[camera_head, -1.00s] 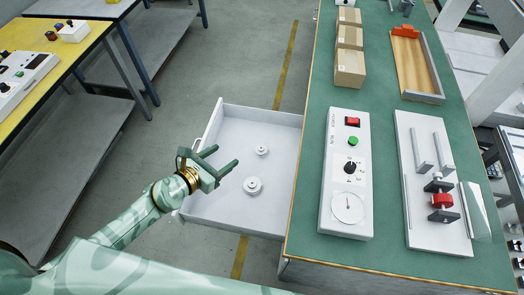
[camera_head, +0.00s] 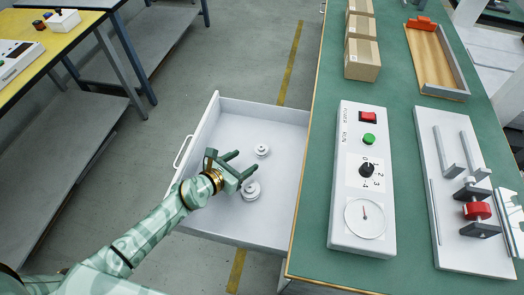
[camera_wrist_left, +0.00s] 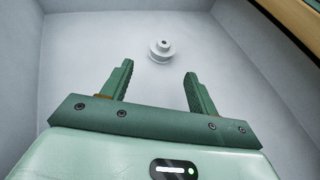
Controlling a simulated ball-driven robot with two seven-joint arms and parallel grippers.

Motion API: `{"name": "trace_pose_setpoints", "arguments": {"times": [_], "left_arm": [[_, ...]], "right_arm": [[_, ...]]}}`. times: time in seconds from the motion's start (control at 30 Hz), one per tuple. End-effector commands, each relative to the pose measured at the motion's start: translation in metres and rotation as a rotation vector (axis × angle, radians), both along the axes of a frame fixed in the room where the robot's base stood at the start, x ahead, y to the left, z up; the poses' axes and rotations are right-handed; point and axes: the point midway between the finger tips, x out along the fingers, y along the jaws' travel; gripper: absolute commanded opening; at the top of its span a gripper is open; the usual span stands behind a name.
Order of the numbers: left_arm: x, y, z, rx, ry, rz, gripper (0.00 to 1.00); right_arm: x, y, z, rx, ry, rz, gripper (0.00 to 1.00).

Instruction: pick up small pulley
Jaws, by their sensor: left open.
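The small pulley (camera_head: 262,150), a pale stepped disc with a hub, lies on the floor of the open white drawer (camera_head: 225,228). A larger pale pulley (camera_head: 251,190) lies nearer in the same drawer, partly covered by my left gripper. My left gripper (camera_head: 242,164) is open and empty over the drawer, its fingers pointing toward the small pulley. In the left wrist view one pulley (camera_wrist_left: 160,50), apparently the small one, lies beyond the two spread fingertips (camera_wrist_left: 158,70), apart from them. My right gripper is not in view.
The drawer's walls surround the pulleys. The green bench (camera_head: 310,245) stands right of it, with a control box (camera_head: 345,235), cardboard boxes (camera_head: 361,60), a wooden tray (camera_head: 432,60) and a white fixture plate (camera_head: 455,250). Bare floor lies left of the drawer.

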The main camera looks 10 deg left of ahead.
Motion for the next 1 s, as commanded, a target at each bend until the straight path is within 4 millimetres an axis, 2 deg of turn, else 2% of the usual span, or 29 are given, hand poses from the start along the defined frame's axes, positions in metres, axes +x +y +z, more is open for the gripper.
{"name": "trace_pose_setpoints", "arguments": {"times": [0.17,0.5,0.77,0.9,0.93,1.0], "left_arm": [[0.013,-0.007,-0.007,-0.001,0.0,0.0,0.6],[0.052,-0.029,-0.024,-0.001,0.003,0.001,0.6],[0.054,-0.03,-0.021,0.0,0.0,0.0,0.6],[0.054,-0.03,-0.021,0.0,0.0,0.0,0.21],[0.054,-0.03,-0.021,0.0,0.0,0.0,0.17],[0.054,-0.03,-0.021,0.0,0.0,0.0,0.16]], "right_arm": [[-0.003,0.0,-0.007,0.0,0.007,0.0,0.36],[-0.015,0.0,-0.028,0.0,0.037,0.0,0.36],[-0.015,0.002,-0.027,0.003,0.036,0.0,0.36],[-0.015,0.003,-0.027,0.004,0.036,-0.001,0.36],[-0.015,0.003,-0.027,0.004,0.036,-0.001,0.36],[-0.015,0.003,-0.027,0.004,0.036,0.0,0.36]]}}
